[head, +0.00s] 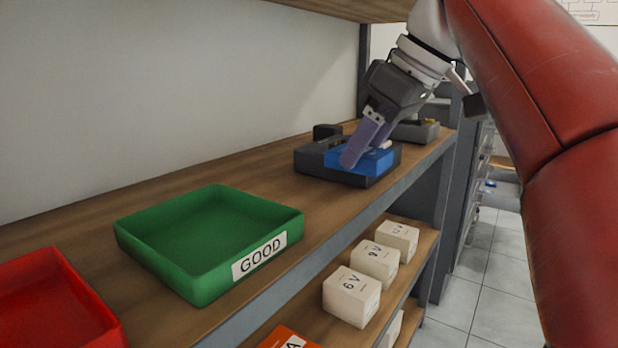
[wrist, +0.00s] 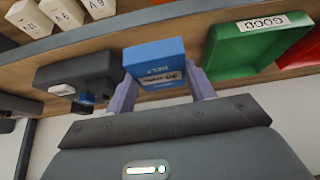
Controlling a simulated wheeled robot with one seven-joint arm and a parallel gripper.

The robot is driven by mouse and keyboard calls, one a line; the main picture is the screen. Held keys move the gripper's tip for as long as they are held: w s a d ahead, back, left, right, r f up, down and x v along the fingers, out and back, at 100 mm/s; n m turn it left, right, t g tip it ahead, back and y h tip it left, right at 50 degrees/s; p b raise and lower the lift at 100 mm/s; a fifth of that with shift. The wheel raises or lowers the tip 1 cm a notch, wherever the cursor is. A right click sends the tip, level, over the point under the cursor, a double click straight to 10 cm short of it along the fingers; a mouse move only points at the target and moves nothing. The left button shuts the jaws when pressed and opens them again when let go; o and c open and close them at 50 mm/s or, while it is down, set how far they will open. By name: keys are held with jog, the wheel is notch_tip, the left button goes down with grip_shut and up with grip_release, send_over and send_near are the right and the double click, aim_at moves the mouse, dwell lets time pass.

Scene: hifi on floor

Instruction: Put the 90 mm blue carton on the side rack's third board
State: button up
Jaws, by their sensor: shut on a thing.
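The blue carton (head: 375,160) is between the fingers of my gripper (head: 362,150), over the wooden board near a dark grey fixture (head: 350,180). In the wrist view the carton (wrist: 154,58) sits between the two pale purple fingers (wrist: 160,80), with a printed label facing the camera. The gripper is shut on it. From the head view I cannot tell whether the carton touches the fixture; in the wrist view the fixture (wrist: 78,72) lies beside it. I cannot tell which board counts as the side rack's third.
A green GOOD tray (head: 210,235) and a red tray (head: 55,300) stand on the same board. White cartons (head: 352,295) stand on the board below. Another dark unit (head: 415,130) is farther back. A grey rack (head: 478,185) stands at right beyond the board; tiled floor shows beside it.

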jog(key=p, duration=0.1)
send_over(302, 198)
jog(key=s+d, duration=0.2)
jog(key=shift+w+a+f+b, duration=0.1)
jog(key=shift+w+f+b, duration=0.05)
jog(key=shift+f+b, duration=0.4)
jog(key=shift+w+f+b, duration=0.1)
jog(key=shift+f+b, duration=0.2)
jog(key=shift+f, duration=0.4)
notch_tip(302, 198, down, 4)
jog(key=shift+r+b, duration=0.2)
jog(key=shift+b, duration=0.7)
jog(key=shift+w+a+f, duration=0.15)
jog(key=shift+f, duration=0.3)
jog(key=shift+f, duration=0.2)
jog(key=o, duration=1)
jog(key=shift+r, duration=0.1)
